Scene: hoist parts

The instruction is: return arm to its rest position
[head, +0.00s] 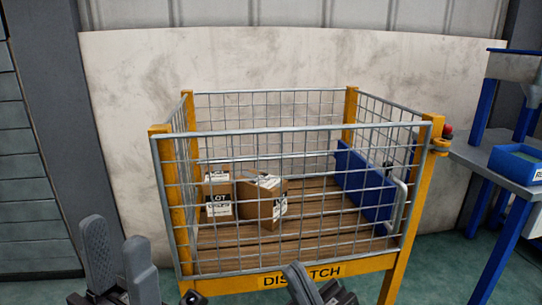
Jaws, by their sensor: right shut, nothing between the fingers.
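My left gripper (117,235) is at the lower left, in front of the cage's left corner. Its two grey fingers stand upright and apart with nothing visible between them. My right gripper (297,272) is at the bottom edge, in front of the cage's lower front rail. It is shut and empty, and most of it is cut off by the picture's edge. Both grippers are outside the cage.
A yellow-posted wire cage (407,240) marked DISPATCH stands ahead. On its slatted wooden floor are two cardboard boxes (218,208) (262,202) and a blue panel (360,187). A grey bench (487,165) with a blue bin (515,165) is at the right.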

